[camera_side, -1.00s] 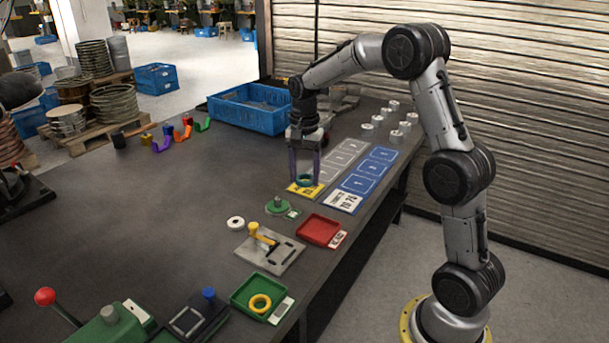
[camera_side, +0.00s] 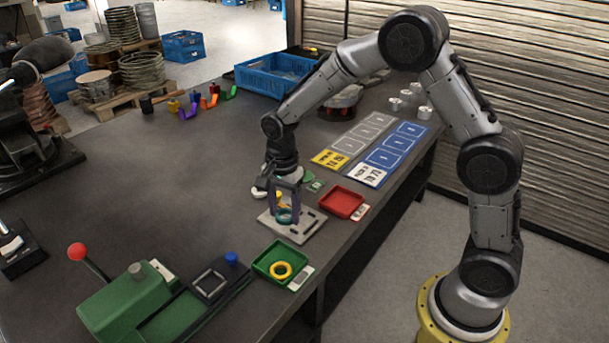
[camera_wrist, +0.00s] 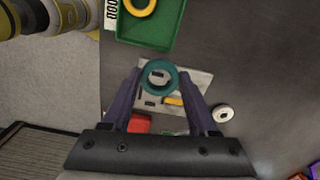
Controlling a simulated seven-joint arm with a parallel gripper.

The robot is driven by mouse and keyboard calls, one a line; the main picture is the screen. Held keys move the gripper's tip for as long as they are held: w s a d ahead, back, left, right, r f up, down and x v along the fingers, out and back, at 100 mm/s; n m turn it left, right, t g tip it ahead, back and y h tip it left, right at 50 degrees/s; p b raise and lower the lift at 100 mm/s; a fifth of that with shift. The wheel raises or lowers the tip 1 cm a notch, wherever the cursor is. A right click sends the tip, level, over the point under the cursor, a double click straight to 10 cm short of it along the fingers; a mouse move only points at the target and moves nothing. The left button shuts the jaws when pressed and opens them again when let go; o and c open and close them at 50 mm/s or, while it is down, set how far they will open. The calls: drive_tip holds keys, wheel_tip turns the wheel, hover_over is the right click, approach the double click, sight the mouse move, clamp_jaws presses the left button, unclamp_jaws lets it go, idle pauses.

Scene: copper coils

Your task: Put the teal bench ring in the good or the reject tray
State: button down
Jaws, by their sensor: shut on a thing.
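The teal ring (camera_wrist: 159,76) is held between the fingertips of my gripper (camera_wrist: 160,80) in the wrist view. In the side view my gripper (camera_side: 285,210) and the teal ring (camera_side: 284,216) are over the grey fixture plate (camera_side: 307,231); the height above it is hard to tell. A green tray (camera_side: 264,266) with a yellow ring (camera_side: 281,270) in it stands nearer the camera. A red tray (camera_side: 342,201) stands to the right of the plate and looks empty. In the wrist view the green tray (camera_wrist: 166,41) is at the top and the red tray (camera_wrist: 140,125) is partly hidden by my gripper.
A green lever press (camera_side: 125,305) with a red knob stands at the front left. Yellow and blue marked cards (camera_side: 396,148) lie at the back right. A white ring (camera_wrist: 223,113) lies beside the plate. A blue crate (camera_side: 272,78) stands at the back.

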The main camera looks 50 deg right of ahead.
drive_tip(key=shift+n, duration=0.7)
drive_tip(key=shift+s+a+f, duration=0.2)
drive_tip(key=shift+a+f, duration=0.55)
drive_tip(key=shift+f, duration=0.05)
drive_tip(key=shift+s+a+f, duration=0.25)
drive_tip(key=shift+a+f, duration=0.5)
drive_tip(key=shift+f, duration=0.05)
drive_tip(key=shift+s+a+f, duration=0.2)
drive_tip(key=shift+a+f, duration=0.55)
drive_tip(key=shift+f, duration=0.05)
drive_tip(key=shift+f, duration=0.4)
drive_tip(key=shift+c, duration=0.4)
unclamp_jaws()
wheel_tip(320, 180, up, 7)
